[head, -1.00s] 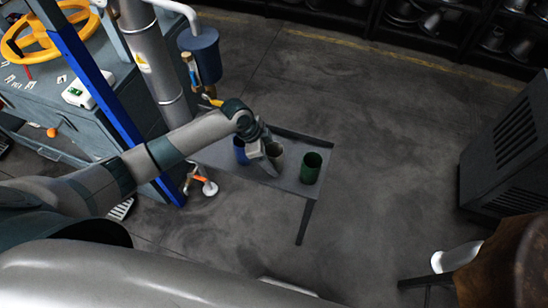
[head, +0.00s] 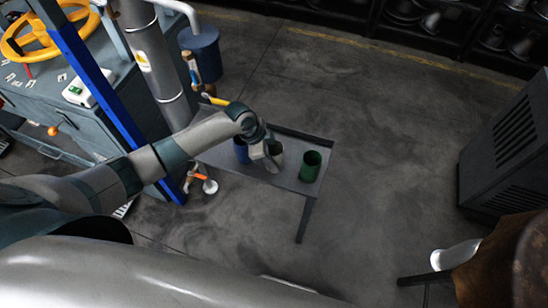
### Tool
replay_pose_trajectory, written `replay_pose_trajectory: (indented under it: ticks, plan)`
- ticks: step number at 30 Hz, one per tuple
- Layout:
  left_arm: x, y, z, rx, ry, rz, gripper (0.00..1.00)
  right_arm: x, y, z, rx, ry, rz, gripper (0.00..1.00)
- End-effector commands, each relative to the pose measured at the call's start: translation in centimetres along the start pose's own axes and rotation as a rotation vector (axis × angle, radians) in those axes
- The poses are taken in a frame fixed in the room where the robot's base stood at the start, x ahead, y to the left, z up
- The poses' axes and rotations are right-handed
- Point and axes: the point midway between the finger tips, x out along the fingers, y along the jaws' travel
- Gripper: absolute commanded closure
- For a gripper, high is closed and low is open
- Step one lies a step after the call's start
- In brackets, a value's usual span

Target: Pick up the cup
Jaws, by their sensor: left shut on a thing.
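A small grey table (head: 286,177) bears three cups in a row. A blue cup (head: 241,151) is at the left, partly hidden behind my left wrist. A pale grey-beige cup (head: 277,151) is in the middle, partly covered by my gripper. A green cup (head: 310,166) stands upright at the right, apart from the gripper. My left gripper (head: 271,160) is at the middle cup and shut on it. Whether that cup touches the tabletop is too small to tell. My right gripper is not in view.
A blue post (head: 95,85) and a grey pipe (head: 155,65) stand left of the table. A hanging blue bucket (head: 201,55) is behind it. A dark vented cabinet (head: 505,150) stands at the right. The floor between table and cabinet is clear.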

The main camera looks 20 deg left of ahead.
Motion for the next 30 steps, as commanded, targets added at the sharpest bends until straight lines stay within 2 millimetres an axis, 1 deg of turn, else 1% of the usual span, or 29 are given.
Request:
replay_pose_trajectory:
  ticks: [7,11,17,24,27,30]
  plan:
    - [-0.3,-0.1,-0.1,0.000,0.001,-0.001,0.80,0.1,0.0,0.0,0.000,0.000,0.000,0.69]
    - [-1.1,-0.1,-0.5,0.001,0.003,-0.002,0.80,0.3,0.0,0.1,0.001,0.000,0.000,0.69]
    - [-3.6,-0.1,-1.6,0.003,0.003,-0.003,0.80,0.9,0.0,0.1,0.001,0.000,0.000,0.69]
    - [-7.2,-0.1,-3.0,0.002,0.002,-0.003,0.80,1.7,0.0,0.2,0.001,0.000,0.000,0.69]
    - [-8.3,-0.1,-3.5,0.002,0.002,-0.002,0.80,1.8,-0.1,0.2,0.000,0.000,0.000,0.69]
    - [-9.0,0.0,-3.8,0.001,0.002,-0.001,0.80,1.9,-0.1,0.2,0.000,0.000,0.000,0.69]
